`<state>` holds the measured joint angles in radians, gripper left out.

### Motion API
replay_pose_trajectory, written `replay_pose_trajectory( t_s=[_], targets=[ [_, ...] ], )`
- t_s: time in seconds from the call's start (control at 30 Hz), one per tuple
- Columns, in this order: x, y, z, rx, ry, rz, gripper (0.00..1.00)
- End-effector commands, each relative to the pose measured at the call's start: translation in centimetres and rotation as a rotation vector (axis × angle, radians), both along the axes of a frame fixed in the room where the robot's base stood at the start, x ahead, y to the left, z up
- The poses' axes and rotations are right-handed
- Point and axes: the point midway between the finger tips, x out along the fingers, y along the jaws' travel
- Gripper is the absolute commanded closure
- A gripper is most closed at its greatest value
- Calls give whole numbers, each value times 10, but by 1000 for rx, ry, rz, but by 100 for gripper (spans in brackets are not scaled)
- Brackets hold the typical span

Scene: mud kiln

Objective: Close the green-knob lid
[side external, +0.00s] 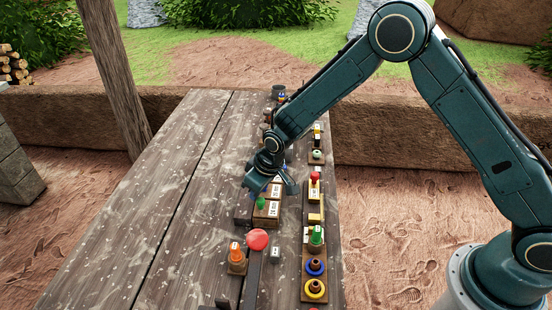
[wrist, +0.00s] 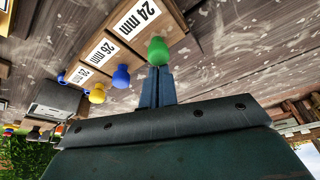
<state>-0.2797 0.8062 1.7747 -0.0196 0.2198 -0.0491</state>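The green knob (wrist: 158,50) sits at the edge of a wooden piece with a "24 mm" label (wrist: 140,18) in the wrist view. In the side view the green knob (side external: 261,203) stands on the low wooden box (side external: 266,220), just below my gripper in the picture. My gripper (wrist: 157,70) has its two blue fingers side by side with almost no gap, shut and pointing at the knob. The tips meet the knob's outline in the wrist view; I cannot tell whether they touch. In the side view my gripper (side external: 270,186) hides part of the box, and the lid's angle is unclear.
Blue (wrist: 121,76) and yellow (wrist: 97,94) knobs with labels line up beside the green one. The left tabletop (side external: 160,190) is clear.

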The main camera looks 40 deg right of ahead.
Motion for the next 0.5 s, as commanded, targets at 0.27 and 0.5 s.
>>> replay_pose_trajectory(
  t_s=[0.27, 0.5],
  targets=[
    [13, 4, -3, -4, 7, 0, 100],
    [33, 12, -1, 1, -2, 0, 100]
  ],
)
